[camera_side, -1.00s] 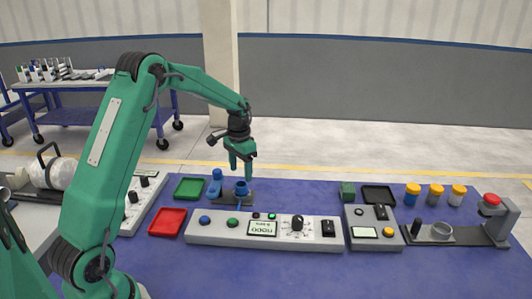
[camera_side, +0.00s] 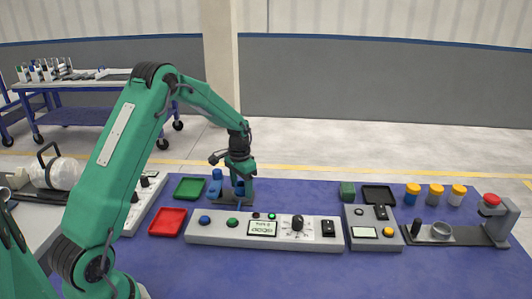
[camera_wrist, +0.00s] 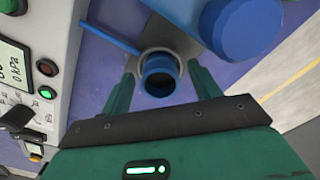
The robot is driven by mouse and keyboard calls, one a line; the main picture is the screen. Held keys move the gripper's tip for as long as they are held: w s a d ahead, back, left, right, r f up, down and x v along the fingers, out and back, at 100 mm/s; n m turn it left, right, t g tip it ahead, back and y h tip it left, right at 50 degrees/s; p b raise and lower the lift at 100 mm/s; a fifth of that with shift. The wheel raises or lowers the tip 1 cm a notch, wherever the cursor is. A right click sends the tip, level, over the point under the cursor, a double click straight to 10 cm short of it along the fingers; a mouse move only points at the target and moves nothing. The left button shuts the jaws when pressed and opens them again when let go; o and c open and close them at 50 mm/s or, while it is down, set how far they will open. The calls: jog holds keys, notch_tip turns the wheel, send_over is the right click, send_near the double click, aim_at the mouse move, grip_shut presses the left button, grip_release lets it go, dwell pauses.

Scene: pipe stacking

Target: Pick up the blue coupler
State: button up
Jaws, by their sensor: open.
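The blue coupler (camera_wrist: 159,72) is a short hollow ring with a dark opening, seated in a grey holder on the table. In the side view it (camera_side: 240,190) is partly covered by my gripper (camera_side: 241,184). In the wrist view my gripper (camera_wrist: 162,82) is open, with one green finger on each side of the coupler. I cannot tell whether either finger touches it.
A taller blue post (camera_side: 215,184) stands close to the left of the coupler in the side view. The control panel (camera_side: 215,229) lies in front. A green tray (camera_side: 189,189) and a red tray (camera_side: 167,222) are to the left.

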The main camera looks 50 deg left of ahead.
aim_at(242, 184)
dwell(0.4)
jog(key=c, duration=1)
jog(key=shift+c, duration=0.3)
jog(key=shift+r, duration=0.15)
jog(key=shift+r, duration=0.5)
jog(key=r, duration=0.3)
jog(key=shift+d+r, duration=0.1)
jog(key=shift+d, duration=0.1)
jog(key=s+d+r, duration=0.1)
jog(key=d+r, duration=0.5)
jog(key=d, duration=0.5)
jog(key=shift+s+r, duration=0.25)
jog(key=shift+s, duration=0.15)
